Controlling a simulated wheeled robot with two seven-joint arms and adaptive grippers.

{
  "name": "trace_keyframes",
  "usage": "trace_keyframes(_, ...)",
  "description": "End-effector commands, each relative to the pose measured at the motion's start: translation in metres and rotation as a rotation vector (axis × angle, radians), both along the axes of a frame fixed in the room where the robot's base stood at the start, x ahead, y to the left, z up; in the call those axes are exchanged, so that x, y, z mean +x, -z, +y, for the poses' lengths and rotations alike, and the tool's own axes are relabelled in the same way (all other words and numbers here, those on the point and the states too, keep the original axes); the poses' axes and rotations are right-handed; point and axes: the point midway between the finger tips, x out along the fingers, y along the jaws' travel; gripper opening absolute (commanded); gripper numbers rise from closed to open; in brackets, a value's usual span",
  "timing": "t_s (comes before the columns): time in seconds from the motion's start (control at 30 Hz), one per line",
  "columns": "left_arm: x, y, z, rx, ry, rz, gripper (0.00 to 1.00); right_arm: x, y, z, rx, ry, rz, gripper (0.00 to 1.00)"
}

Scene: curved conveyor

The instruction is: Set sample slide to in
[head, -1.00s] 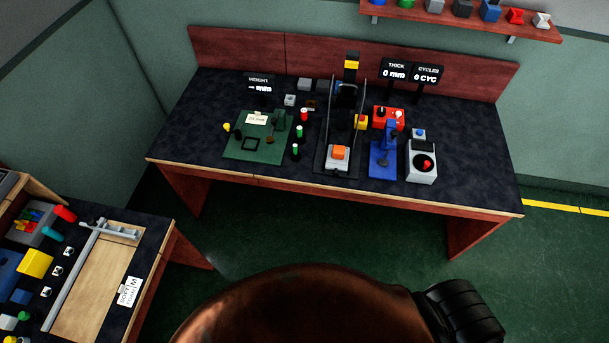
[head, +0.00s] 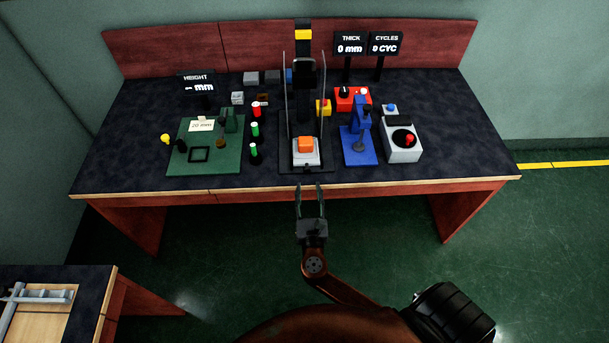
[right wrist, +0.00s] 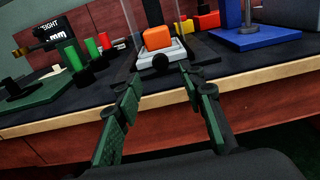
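The sample slide (head: 306,157) is a pale grey sliding base at the front of the black press (head: 304,85), between two clear side panels. An orange block (head: 306,144) sits on it. In the right wrist view the slide (right wrist: 162,53) with the orange block (right wrist: 157,37) lies just beyond the fingers, and a dark round knob (right wrist: 161,62) shows on its front. My right gripper (head: 310,187) is open and empty, in front of the table edge and pointing at the slide, apart from it. My left gripper is not in view.
Left of the press stand a green plate fixture (head: 183,168) and several coloured-top posts (head: 255,130). Right of it are a blue stand (head: 359,150), a red box (head: 351,98) and a grey box with a red knob (head: 401,150). The wooden table edge (head: 230,191) runs below.

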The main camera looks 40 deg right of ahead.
Motion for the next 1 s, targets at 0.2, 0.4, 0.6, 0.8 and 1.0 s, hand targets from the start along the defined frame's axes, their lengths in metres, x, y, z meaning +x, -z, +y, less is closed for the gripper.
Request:
trace_keyframes(0.2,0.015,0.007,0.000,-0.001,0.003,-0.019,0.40,0.028,-0.001,-0.017,-0.004,0.001,-0.002,0.36)
trace_keyframes(0.4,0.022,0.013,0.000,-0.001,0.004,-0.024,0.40,0.052,0.000,-0.031,-0.001,0.000,-0.001,0.36)
trace_keyframes(0.6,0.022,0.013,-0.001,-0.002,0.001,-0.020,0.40,0.062,0.000,-0.038,0.001,0.000,-0.001,0.36)
trace_keyframes(0.8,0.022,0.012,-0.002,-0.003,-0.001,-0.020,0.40,0.063,-0.001,-0.039,0.001,0.000,0.000,0.36)
trace_keyframes(1.0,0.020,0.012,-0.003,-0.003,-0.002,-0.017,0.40,0.063,0.000,-0.039,0.001,0.000,0.000,0.26)
